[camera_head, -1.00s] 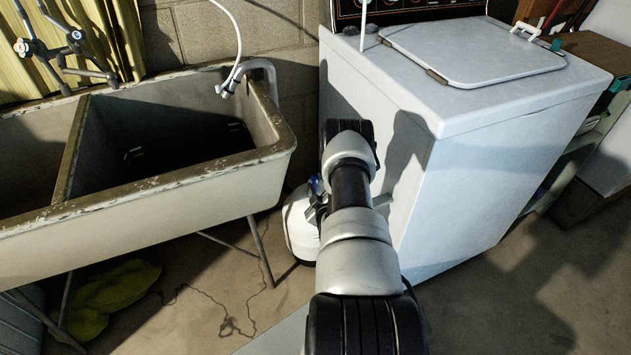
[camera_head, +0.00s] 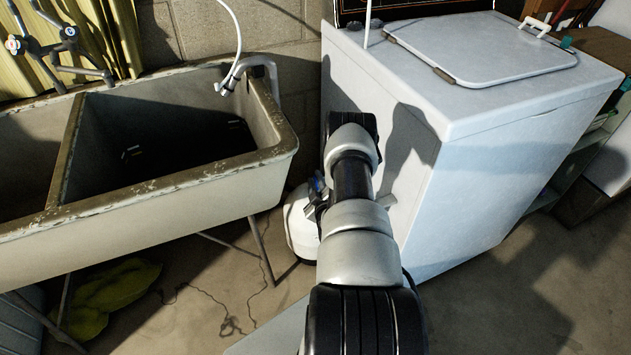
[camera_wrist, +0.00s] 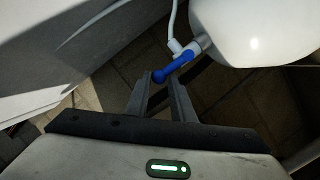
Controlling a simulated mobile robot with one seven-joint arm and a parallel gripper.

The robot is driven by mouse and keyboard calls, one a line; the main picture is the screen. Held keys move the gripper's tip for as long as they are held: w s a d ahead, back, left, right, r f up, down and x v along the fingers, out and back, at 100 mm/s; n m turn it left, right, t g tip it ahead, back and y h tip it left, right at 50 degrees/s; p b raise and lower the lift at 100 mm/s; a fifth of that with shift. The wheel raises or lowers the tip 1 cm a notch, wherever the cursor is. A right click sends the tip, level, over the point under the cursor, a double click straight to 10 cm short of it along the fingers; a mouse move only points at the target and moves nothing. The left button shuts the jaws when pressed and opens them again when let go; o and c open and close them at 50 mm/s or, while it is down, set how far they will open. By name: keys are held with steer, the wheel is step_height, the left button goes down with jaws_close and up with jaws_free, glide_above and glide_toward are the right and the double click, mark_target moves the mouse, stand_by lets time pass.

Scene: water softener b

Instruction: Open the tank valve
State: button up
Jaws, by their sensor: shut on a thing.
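The white tank (camera_head: 301,228) stands on the floor between the sink and the washing machine, partly hidden behind my arm. In the wrist view the tank (camera_wrist: 255,30) fills the upper right. Its valve has a blue lever handle (camera_wrist: 176,66) on a light fitting (camera_wrist: 203,46) at the tank's side. My gripper (camera_wrist: 163,80) has its two fingers around the rounded lower end of the blue handle and is shut on it. In the head view the blue handle (camera_head: 319,182) shows only as a small patch, and the fingertips are hidden by my arm.
A white washing machine (camera_head: 500,165) stands close on the right of my arm. A worn double sink (camera_head: 200,185) on thin legs is at the left. A thin white hose (camera_wrist: 174,20) runs to the valve. A yellow-green cloth (camera_head: 105,300) lies on the floor.

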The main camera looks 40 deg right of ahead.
steer(key=shift+s+a+f, duration=0.3)
steer(key=shift+a+f, duration=0.15)
steer(key=shift+a, duration=0.05)
steer(key=shift+c, duration=0.2)
steer(key=shift+a, duration=0.15)
steer(key=shift+w+a+f, duration=0.25)
steer(key=shift+a, duration=0.35)
steer(key=shift+c, duration=0.4)
steer(key=shift+w+a, duration=0.1)
steer(key=shift+a, duration=0.05)
steer(key=shift+w+a+f, duration=0.3)
steer(key=shift+a+f, duration=0.05)
steer(key=shift+a, duration=0.25)
